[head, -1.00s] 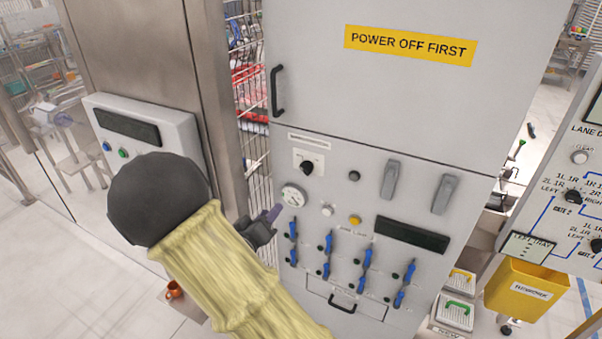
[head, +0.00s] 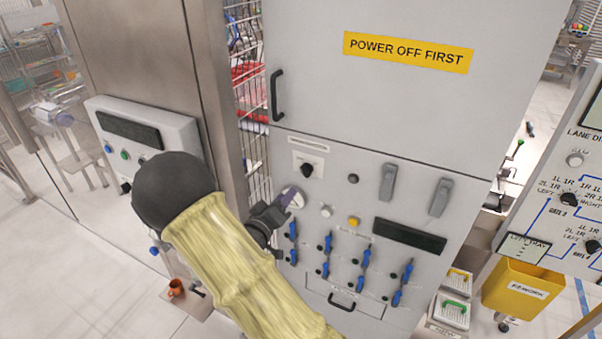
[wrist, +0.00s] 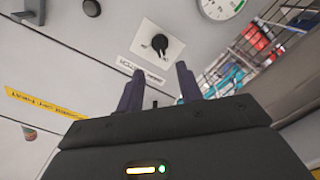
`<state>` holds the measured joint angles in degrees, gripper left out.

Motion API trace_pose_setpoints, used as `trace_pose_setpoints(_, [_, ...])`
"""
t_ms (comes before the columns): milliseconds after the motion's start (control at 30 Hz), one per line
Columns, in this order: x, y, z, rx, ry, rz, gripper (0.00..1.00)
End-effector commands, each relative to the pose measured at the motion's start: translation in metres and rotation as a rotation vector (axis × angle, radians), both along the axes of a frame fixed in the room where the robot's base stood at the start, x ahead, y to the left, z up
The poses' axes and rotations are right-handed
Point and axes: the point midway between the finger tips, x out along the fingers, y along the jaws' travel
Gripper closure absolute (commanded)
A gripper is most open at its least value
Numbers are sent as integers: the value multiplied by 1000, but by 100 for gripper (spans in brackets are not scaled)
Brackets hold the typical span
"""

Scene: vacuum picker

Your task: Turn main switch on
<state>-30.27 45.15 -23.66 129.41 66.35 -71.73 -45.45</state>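The main switch is a black rotary knob (head: 306,168) on a white plate on the grey cabinet front, below a small label strip (head: 308,143). In the wrist view the knob (wrist: 160,43) shows ahead of the fingertips, a little beyond them. My gripper (head: 291,198) is in front of the cabinet, below and left of the knob, and partly covers the round gauge. The two dark purple fingers (wrist: 159,69) stand apart with nothing between them. My gripper is not touching the knob in the wrist view.
The round gauge (wrist: 220,6) is beside the knob. Blue levers (head: 326,255), a yellow button (head: 353,222) and grey handles (head: 388,182) are on the same panel. A black door handle (head: 277,95) juts out above. A wire rack (head: 255,150) stands left of the cabinet.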

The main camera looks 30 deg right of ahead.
Motion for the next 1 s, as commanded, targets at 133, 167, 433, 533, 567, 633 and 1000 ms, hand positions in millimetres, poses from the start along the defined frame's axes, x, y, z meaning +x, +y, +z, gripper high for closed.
trace_pose_setpoints(133, [16,-23,3,-2,0,-4,64])
trace_pose_setpoints(167, [20,-27,4,-1,-1,-4,64])
trace_pose_setpoints(433, [48,-65,3,-1,0,-4,64])
trace_pose_setpoints(533, [57,-75,3,1,0,-2,64])
trace_pose_setpoints(567, [59,-77,2,1,0,-2,64])
trace_pose_setpoints(633, [62,-81,2,1,-1,-1,64])
trace_pose_setpoints(1000, [65,-83,0,0,0,0,72])
